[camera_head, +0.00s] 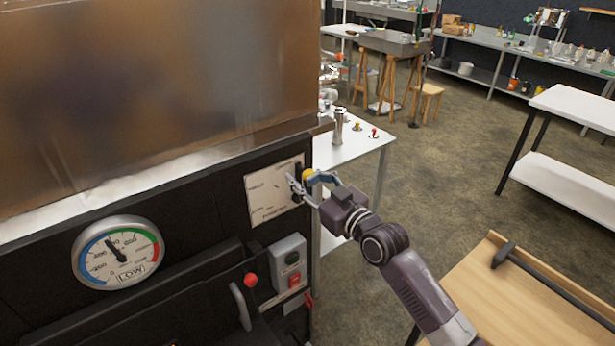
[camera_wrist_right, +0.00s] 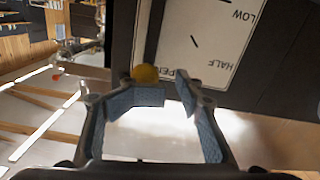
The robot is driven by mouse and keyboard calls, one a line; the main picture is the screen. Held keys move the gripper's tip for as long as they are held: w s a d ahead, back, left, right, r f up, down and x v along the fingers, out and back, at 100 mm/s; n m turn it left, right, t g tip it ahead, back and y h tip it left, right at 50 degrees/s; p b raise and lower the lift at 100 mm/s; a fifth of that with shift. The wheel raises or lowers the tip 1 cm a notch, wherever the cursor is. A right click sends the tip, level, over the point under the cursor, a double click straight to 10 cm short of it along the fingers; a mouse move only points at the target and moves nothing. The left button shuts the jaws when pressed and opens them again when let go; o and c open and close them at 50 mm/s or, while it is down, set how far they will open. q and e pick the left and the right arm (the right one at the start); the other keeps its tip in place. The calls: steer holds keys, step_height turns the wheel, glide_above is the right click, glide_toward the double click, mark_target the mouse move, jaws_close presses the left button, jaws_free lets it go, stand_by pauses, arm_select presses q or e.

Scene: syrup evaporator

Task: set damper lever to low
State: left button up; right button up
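The damper plate (camera_head: 273,191) is a white panel on the dark evaporator front, at the right edge of the body. In the right wrist view the plate (camera_wrist_right: 195,35) shows LOW, HALF and a partly hidden word ending in "PEN". The damper lever's yellow knob (camera_head: 308,174) is beside the plate; in the wrist view the knob (camera_wrist_right: 146,73) is by the "PEN" end. My right gripper (camera_head: 310,186) is at the knob, and its fingers (camera_wrist_right: 165,92) are spread with the knob just beyond the left fingertip. Contact is unclear. The lever's arm is mostly hidden. My left gripper is out of view.
A round gauge (camera_head: 118,253) with a LOW label, a red-knobbed handle (camera_head: 250,280) and a switch box (camera_head: 289,262) are on the evaporator front. A metal side table (camera_head: 350,150) stands behind my gripper. A wooden table (camera_head: 500,300) is at lower right. Floor between is clear.

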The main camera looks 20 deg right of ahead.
steer(key=shift+o, duration=0.3)
steer(key=shift+f, duration=0.2)
steer(key=shift+s+d, duration=0.1)
steer(key=shift+d, duration=0.1)
steer(key=p+v, duration=0.2)
steer(key=v, duration=0.7)
steer(key=shift+p, duration=0.3)
steer(key=shift+r, duration=0.1)
steer(key=shift+a, duration=0.1)
stand_by(0.4)
